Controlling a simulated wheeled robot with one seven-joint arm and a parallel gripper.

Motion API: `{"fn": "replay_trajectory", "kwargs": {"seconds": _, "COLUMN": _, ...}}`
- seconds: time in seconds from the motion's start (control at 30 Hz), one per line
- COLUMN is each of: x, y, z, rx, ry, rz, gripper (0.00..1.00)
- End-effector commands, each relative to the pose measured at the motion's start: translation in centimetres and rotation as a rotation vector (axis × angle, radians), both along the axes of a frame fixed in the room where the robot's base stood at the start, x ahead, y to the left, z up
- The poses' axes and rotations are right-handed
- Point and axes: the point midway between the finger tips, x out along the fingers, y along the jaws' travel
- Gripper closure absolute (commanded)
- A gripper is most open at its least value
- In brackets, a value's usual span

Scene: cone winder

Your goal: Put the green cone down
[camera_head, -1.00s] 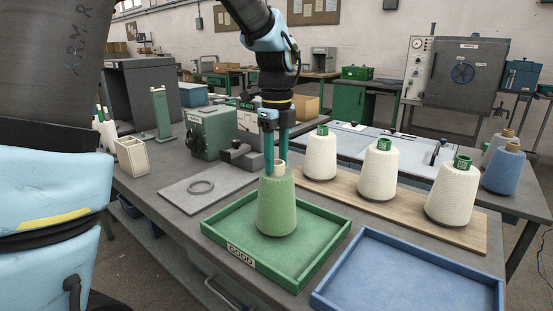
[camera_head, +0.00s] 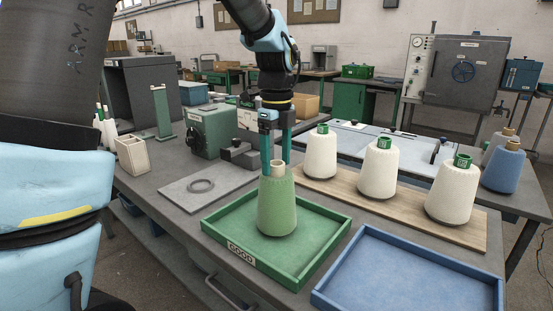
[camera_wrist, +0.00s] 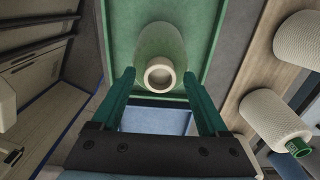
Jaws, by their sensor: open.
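In the wrist view the green cone (camera_wrist: 160,45) lies between the two green fingers of my gripper (camera_wrist: 162,98), with a gap on each side. My gripper is open, around the tube top and not touching it as far as I can see.
Three white cones (camera_head: 378,170) with green tube tops stand on a wooden board (camera_head: 334,188) to the right. An empty blue tray (camera_head: 408,277) lies at front right. A grey plate with a ring (camera_head: 201,186) lies to the left. A green machine box (camera_head: 211,131) stands behind.

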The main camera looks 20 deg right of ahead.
Motion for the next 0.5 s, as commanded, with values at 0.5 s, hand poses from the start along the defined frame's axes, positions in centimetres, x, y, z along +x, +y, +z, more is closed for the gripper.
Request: {"fn": "replay_trajectory", "kwargs": {"seconds": 0.5, "x": 0.1, "y": -0.1, "z": 9.2, "rx": -0.004, "ry": -0.003, "rz": 0.000, "gripper": 0.23}}
